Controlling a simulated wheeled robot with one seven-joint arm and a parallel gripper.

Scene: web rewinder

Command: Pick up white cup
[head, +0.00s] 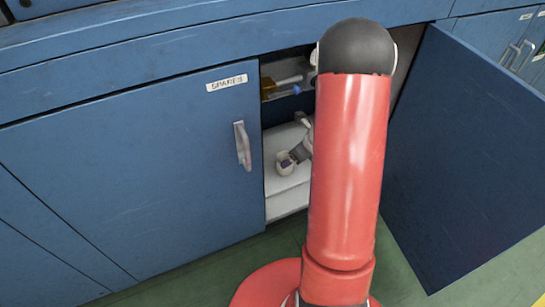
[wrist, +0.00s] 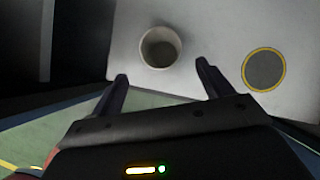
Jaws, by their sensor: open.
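The white cup (wrist: 160,47) stands upright on the pale cabinet shelf in the wrist view, its open top facing the camera. In the head view the cup (head: 285,163) shows inside the open cabinet, just left of my red arm. My gripper (wrist: 161,71) is open and empty, its two dark fingers pointing toward the cup. The fingertips are on either side of the cup's near edge, and the cup lies in line with the gap between them. In the head view my gripper (head: 294,157) is beside the cup and partly hidden by my arm.
A grey disc with a yellow rim (wrist: 264,69) lies on the shelf right of the cup. The closed door labelled SPARES (head: 150,170) bounds the opening on the left; an open door (head: 460,150) stands at right. Small items (head: 285,85) sit on an upper shelf.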

